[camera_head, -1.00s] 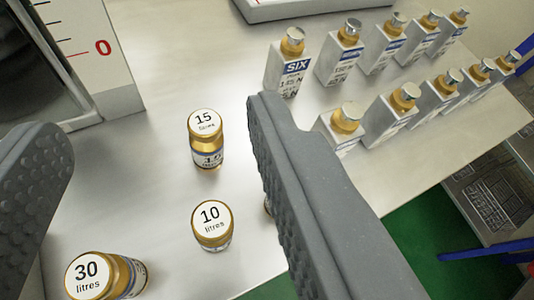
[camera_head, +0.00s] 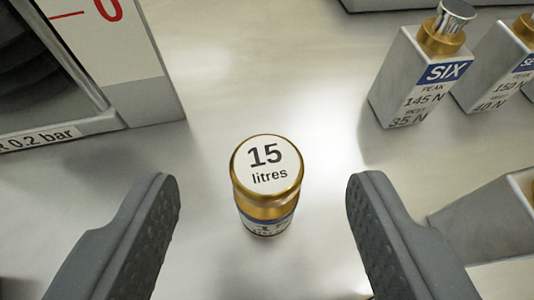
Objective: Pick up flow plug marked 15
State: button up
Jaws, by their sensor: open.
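The flow plug marked 15 (camera_head: 267,182) stands upright on the pale tabletop, gold with a white "15 litres" top and a blue and white band lower down. My gripper (camera_head: 262,190) is open, with one grey padded finger left of the plug and one right of it. There is a clear gap on both sides, and neither finger appears to touch the plug. The height of the fingertips relative to the plug is hard to tell.
A block labelled SIX (camera_head: 418,75) with a gold and silver top stands at the upper right, with others beside it. Another grey block (camera_head: 490,215) lies close to the right finger. A framed panel with a red 0 (camera_head: 110,50) stands at the upper left.

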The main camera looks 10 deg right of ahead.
aim_at(266, 174)
jog(key=shift+x, duration=0.85)
jog(key=b+x, duration=0.1)
jog(key=x, duration=0.3)
jog(key=shift+f, duration=0.3)
jog(key=shift+w+d+f, duration=0.1)
jog(key=shift+w+d, duration=0.05)
jog(key=shift+w, duration=0.2)
grip_shut()
